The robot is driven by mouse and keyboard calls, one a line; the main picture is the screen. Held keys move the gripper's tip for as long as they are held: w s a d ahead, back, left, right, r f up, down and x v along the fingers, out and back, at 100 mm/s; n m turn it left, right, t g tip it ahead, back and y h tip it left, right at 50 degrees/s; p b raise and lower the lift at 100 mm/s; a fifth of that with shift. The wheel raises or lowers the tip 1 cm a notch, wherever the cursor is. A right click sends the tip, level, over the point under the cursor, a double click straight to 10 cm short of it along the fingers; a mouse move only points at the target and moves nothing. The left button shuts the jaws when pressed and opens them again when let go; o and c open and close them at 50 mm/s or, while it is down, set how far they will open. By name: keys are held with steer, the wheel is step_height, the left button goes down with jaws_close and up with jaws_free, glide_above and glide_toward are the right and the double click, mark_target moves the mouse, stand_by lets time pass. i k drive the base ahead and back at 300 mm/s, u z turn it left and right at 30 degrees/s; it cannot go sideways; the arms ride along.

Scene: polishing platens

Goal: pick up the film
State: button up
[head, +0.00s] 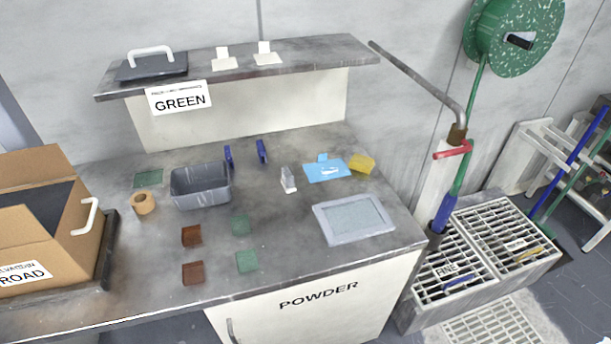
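No item is labelled as film, and I cannot tell for certain which one it is. A flat light-blue sheet (326,171) with a small tab and a white mark lies on the bench at the back right, beside a yellow block (362,164). Thin green squares lie at the front middle (246,261), just behind that (240,223), and at the back left (148,178). Two pale tabbed pieces lie on the shelf, one on the left (225,64) and one on the right (267,58). My gripper is not in view.
A grey bin (201,187), tape roll (143,203), brown blocks (192,236), small clear holder (288,180), two upright blue pieces (262,151) and grey framed plate (355,219) share the bench. An open carton (40,225) stands left. The shelf (300,62) overhangs the back; the front middle-right is clear.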

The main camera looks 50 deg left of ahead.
mark_target(325, 169)
steer(key=k, duration=0.9)
steer(key=u, duration=2.55)
steer(key=i, duration=1)
